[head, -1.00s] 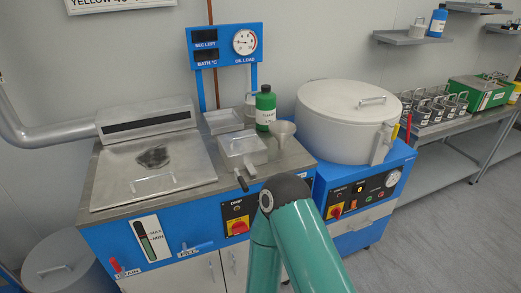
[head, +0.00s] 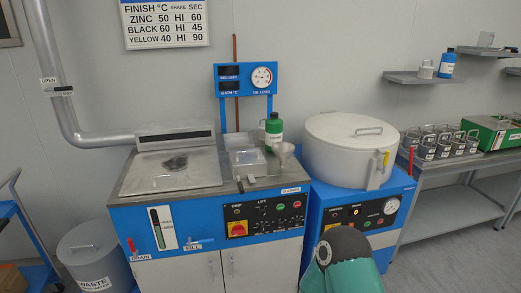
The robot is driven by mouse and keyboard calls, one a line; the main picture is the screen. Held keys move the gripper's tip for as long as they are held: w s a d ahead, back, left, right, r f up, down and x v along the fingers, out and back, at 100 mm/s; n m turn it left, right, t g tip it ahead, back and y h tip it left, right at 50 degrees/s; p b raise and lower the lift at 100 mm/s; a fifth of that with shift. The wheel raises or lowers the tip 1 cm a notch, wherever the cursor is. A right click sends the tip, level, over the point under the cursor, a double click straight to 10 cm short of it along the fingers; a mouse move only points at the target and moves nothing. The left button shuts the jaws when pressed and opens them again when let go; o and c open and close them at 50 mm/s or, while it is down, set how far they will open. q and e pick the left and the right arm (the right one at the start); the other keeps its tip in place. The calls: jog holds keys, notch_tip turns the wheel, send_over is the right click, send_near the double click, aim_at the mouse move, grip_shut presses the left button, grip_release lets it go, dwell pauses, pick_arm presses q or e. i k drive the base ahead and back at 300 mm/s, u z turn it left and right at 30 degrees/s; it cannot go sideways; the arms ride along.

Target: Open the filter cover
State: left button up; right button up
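The blue bench machine (head: 165,215) stands in the middle left of the head view. A small box with a clear lid (head: 248,158) sits on its steel top, left of a green bottle (head: 274,135). It looks closed and may be the filter cover, but no label on it can be read. A larger flat clear lid (head: 178,170) with a handle lies shut over the left part of the top, with a dark patch beneath. Neither gripper is in view; only a teal link of my arm shows at the bottom right.
A grey round drum with a lid (head: 350,150) stands on a blue unit at the right. A funnel (head: 284,155) is by the bottle. A waste bin (head: 92,258) and a blue cart (head: 12,225) are at the left. Floor (head: 450,260) is clear at the right.

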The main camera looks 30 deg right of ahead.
aim_at(252, 164)
jog(key=z, duration=0.35)
jog(key=i, duration=1)
